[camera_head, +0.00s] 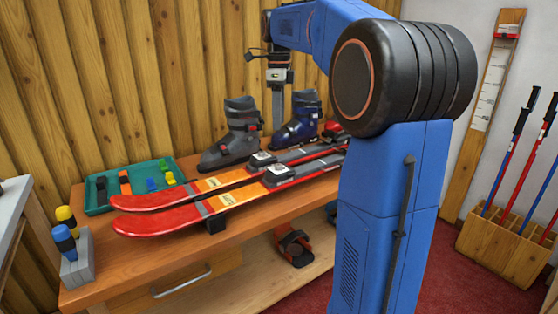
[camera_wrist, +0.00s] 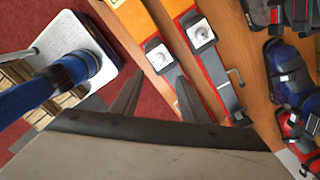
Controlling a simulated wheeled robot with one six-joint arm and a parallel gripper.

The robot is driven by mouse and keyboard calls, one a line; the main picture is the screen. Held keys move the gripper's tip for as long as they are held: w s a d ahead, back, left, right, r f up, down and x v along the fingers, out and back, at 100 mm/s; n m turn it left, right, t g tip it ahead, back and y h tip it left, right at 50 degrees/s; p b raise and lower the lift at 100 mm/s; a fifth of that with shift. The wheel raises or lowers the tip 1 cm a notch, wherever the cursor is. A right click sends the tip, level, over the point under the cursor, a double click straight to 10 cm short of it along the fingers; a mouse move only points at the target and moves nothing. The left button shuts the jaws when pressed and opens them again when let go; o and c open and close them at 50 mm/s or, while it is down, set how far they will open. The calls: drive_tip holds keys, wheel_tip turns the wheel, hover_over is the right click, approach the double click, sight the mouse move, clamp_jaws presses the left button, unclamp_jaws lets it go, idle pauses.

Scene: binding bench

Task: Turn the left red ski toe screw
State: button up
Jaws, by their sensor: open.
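Two red and orange skis lie side by side on the bench, a near ski (camera_head: 180,222) and a far ski (camera_head: 190,192). Each bears a black toe piece with a pale top, one on the near ski (camera_head: 277,175) and one on the far ski (camera_head: 262,158). The wrist view shows both, a left toe piece (camera_wrist: 158,57) and a right toe piece (camera_wrist: 200,35), each with a small round screw-like spot. My gripper (camera_head: 277,125) hangs above the skis, pointing down. In the wrist view my gripper (camera_wrist: 160,78) is open and empty, its tips apart near the left toe piece.
A grey boot (camera_head: 230,145), a blue boot (camera_head: 298,122) and a red boot (camera_head: 335,130) stand behind the skis. A teal tray (camera_head: 97,207) of small parts and a grey block (camera_head: 78,268) with yellow and blue handles are at the left. Ski poles stand right.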

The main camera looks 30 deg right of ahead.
sight(279, 165)
wheel_tip(279, 165, down, 14)
drive_tip(key=shift+f, duration=0.2)
idle(0.4)
clamp_jaws()
